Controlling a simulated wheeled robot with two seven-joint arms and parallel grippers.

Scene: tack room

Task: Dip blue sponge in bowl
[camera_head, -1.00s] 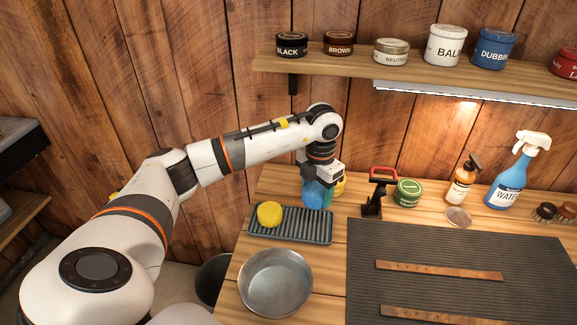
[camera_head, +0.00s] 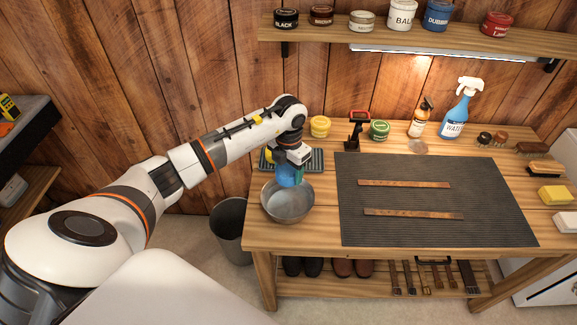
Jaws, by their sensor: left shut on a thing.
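My left gripper (camera_head: 293,168) points down and is shut on the blue sponge (camera_head: 288,178). The sponge is at the back part of the metal bowl (camera_head: 290,207), over or just inside its rim; I cannot tell whether it touches the bowl. The bowl stands at the front left of the wooden table. I cannot make out any liquid in it. My right gripper is not in view.
A dark ribbed tray (camera_head: 316,158) lies behind the bowl, partly hidden by my arm. A yellow tin (camera_head: 320,126), a black stand with a red top (camera_head: 357,130) and a green tin (camera_head: 379,130) stand behind. A dark mat (camera_head: 430,235) lies right of the bowl.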

